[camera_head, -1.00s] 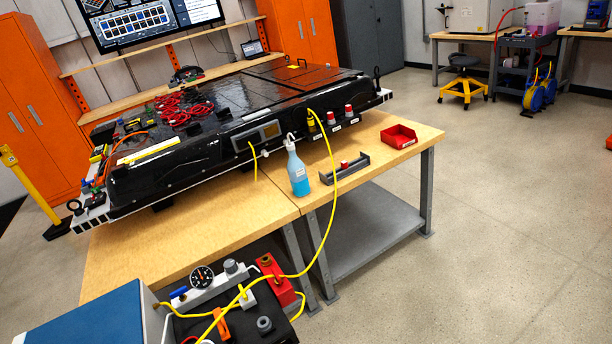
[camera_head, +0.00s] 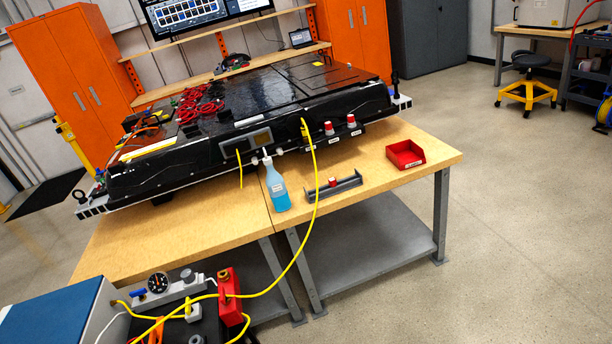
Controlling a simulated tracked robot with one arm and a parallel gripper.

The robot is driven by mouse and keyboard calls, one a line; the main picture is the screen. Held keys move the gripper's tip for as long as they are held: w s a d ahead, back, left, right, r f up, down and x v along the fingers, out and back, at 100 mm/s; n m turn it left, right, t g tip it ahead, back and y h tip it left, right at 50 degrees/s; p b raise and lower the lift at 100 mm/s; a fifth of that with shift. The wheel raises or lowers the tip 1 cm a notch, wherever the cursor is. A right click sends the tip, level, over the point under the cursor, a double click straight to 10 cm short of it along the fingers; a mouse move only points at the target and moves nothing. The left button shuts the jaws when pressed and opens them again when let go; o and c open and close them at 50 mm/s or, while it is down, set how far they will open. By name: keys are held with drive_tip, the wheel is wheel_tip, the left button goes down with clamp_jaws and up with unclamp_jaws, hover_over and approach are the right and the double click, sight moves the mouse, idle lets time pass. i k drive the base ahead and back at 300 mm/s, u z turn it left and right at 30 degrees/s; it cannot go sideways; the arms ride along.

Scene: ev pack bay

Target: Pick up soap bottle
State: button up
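The soap bottle (camera_head: 276,188) is a clear spray-type bottle with blue liquid and a white top. It stands on the wooden workbench (camera_head: 235,228), close in front of the black battery pack (camera_head: 290,110). It looks tilted in the picture, as the whole view is. Its top overlaps the pack's front side in the picture; I cannot tell if they touch. My gripper is not in view.
A yellow cable (camera_head: 315,190) hangs from the pack just right of the bottle. A grey holder (camera_head: 333,188) and a red bin (camera_head: 405,155) stand further right. A cart with gauge (camera_head: 158,282) and red block (camera_head: 230,296) is in the foreground.

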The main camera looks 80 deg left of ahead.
sight(274, 182)
drive_tip(key=i, duration=1.45)
drive_tip(key=u, duration=3.15)
drive_tip(key=i, duration=1.65)
drive_tip(key=z, duration=0.1)
